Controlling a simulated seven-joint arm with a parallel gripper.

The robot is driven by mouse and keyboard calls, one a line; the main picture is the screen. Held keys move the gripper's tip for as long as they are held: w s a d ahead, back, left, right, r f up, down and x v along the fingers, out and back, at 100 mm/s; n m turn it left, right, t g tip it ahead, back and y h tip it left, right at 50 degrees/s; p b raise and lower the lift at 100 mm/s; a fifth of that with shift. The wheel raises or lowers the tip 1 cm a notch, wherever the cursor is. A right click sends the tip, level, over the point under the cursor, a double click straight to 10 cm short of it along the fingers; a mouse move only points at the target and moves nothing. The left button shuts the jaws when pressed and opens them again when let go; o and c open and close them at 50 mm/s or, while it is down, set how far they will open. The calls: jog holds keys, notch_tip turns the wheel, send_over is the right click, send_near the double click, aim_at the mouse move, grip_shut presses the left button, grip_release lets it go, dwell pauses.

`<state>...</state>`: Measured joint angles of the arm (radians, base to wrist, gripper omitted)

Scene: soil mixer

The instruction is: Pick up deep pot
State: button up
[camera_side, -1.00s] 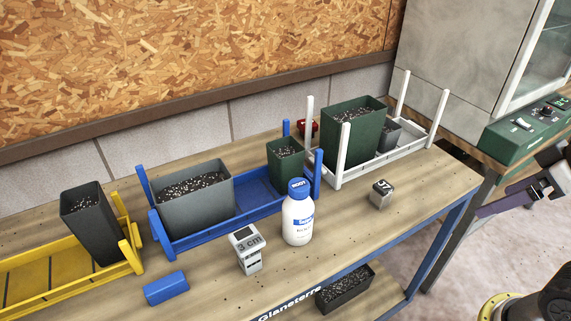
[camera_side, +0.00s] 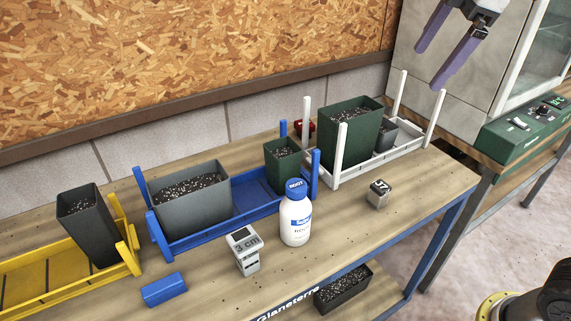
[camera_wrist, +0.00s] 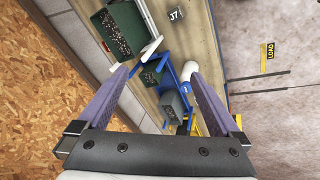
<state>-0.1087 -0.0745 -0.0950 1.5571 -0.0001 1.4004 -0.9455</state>
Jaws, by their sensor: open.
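A tall, narrow dark grey pot (camera_side: 88,228) with soil on top looks like the deep pot. It stands upright, slightly tilted in the picture, at the right end of the yellow tray (camera_side: 35,285) in the side view. My gripper (camera_side: 432,66) is open and empty, high at the upper right, above and beyond the white tray, far from this pot. In the wrist view the open fingers (camera_wrist: 158,72) frame the bench. There the yellow tray (camera_wrist: 203,128) shows only small between the fingers, and I cannot clearly make out the tall pot.
The blue tray (camera_side: 240,215) holds a wide grey pot (camera_side: 193,210) and a small green pot (camera_side: 284,168). The white tray (camera_side: 400,155) holds a large green pot (camera_side: 345,140) and a small dark pot (camera_side: 386,136). A white bottle (camera_side: 295,218), blue block (camera_side: 164,290) and grey cubes stand in front.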

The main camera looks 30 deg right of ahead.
jog(key=w+a+n, duration=0.2)
jog(key=w+a, duration=0.1)
jog(key=w, duration=0.4)
jog(key=n+g, duration=0.4)
send_over(280, 156)
notch_tip(280, 156, down, 20)
jog(key=shift+f, duration=0.1)
notch_tip(280, 156, down, 8)
jog(key=shift+r, duration=0.1)
jog(key=shift+s+d+f, duration=0.1)
jog(key=shift+d+f, duration=0.05)
jog(key=shift+f, duration=1.25)
jog(key=shift+s+d+f, duration=0.1)
jog(key=shift+d+f, duration=0.05)
jog(key=shift+f, duration=1.25)
jog(key=c, duration=1.2)
jog(key=shift+r, duration=0.1)
